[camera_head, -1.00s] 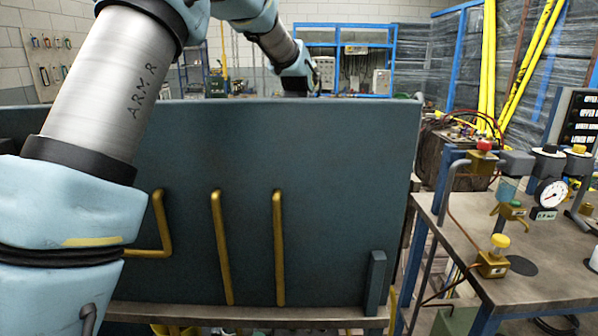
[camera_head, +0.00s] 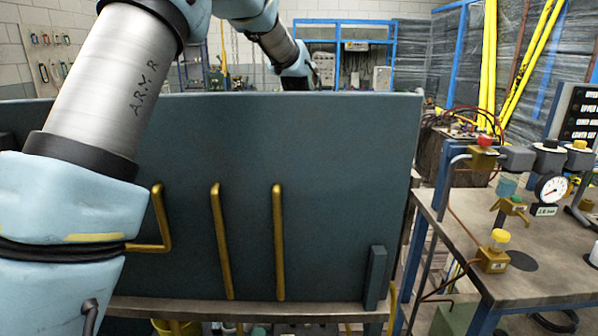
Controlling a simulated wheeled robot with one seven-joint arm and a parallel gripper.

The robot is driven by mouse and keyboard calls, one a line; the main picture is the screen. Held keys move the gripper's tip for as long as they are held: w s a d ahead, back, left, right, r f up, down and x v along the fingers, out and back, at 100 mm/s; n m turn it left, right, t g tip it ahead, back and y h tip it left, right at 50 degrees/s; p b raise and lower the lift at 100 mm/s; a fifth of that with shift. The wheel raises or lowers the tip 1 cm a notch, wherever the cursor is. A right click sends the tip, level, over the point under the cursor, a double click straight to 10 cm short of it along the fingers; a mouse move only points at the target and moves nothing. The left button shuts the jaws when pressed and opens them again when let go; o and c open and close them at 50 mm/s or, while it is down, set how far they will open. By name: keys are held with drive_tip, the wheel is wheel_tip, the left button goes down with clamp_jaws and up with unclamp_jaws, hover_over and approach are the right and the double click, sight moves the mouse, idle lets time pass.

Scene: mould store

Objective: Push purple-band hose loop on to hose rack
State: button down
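I cannot make out the purple-band hose loop. My arm crosses the left side and reaches over the top of a large dark panel. My gripper is hidden behind the panel's top edge, so its fingers and anything in them do not show.
The upright dark panel (camera_head: 330,150) with brass-coloured bent pipes (camera_head: 278,240) fills the middle. At right a bench (camera_head: 530,278) holds a gauge (camera_head: 551,190) and valves. Yellow poles (camera_head: 490,60) lean by wrapped stacks. A blue frame (camera_head: 340,45) stands behind.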

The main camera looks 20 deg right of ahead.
drive_tip(key=shift+f, duration=0.55)
idle(1.4)
drive_tip(key=c, duration=0.5)
unclamp_jaws()
drive_tip(key=shift+c, duration=0.2)
wheel_tip(320, 180, up, 11)
drive_tip(key=shift+f+b, duration=0.1)
drive_tip(key=shift+b, duration=0.9)
